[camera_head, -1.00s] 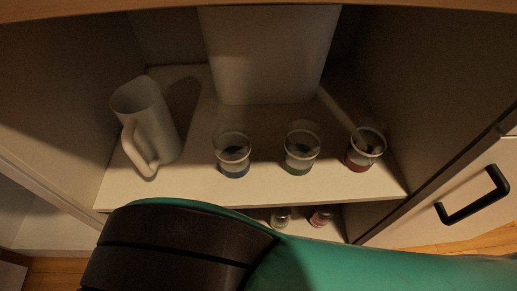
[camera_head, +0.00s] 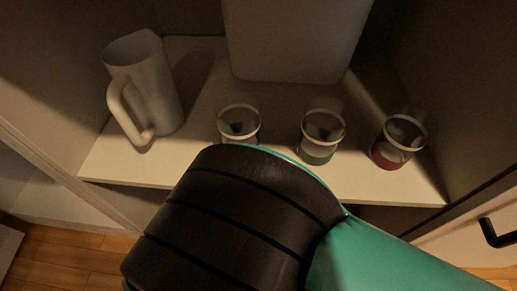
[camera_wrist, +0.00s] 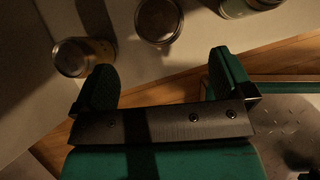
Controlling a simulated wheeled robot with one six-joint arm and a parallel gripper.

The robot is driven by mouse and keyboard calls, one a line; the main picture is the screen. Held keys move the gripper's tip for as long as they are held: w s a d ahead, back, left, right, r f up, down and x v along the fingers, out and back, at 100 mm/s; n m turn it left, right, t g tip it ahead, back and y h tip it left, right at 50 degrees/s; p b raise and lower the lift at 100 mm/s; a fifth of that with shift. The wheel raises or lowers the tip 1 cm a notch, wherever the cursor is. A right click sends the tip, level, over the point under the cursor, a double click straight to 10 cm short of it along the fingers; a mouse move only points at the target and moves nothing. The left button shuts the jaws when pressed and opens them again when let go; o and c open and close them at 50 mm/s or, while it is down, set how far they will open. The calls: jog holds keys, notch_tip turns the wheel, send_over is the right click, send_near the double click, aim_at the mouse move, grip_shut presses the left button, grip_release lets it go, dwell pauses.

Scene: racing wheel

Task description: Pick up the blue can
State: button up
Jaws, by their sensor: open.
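In the head view, a clear-topped container (camera_head: 239,123) with a pale rim stands leftmost of three on the cabinet shelf. Its blue base, seen a second ago, is now hidden behind my arm, so it appears to be the blue can. My gripper (camera_wrist: 162,75) shows in the wrist view with its two green fingers wide apart and nothing between them. Beyond the fingertips are a round-lidded can at the left (camera_wrist: 84,57), another at the top middle (camera_wrist: 158,22) and part of a third at the top right (camera_wrist: 240,7). I cannot tell which is blue. The head view hides my gripper.
A green-based container (camera_head: 322,137) and a red-based one (camera_head: 400,141) stand to the right on the shelf (camera_head: 150,170). A pale pitcher (camera_head: 145,88) stands at the left. A pale panel (camera_head: 295,40) is behind. A black-handled door is at the right.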

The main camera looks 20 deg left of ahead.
jog(key=b+x, duration=0.2)
jog(key=x, duration=0.2)
jog(key=shift+f, duration=0.15)
jog(key=b+x, duration=0.5)
jog(key=shift+w+a+f+b, duration=0.1)
jog(key=shift+w+f+b, duration=0.1)
jog(key=shift+f+b, duration=0.15)
jog(key=shift+r, duration=0.15)
jog(key=c, duration=1.2)
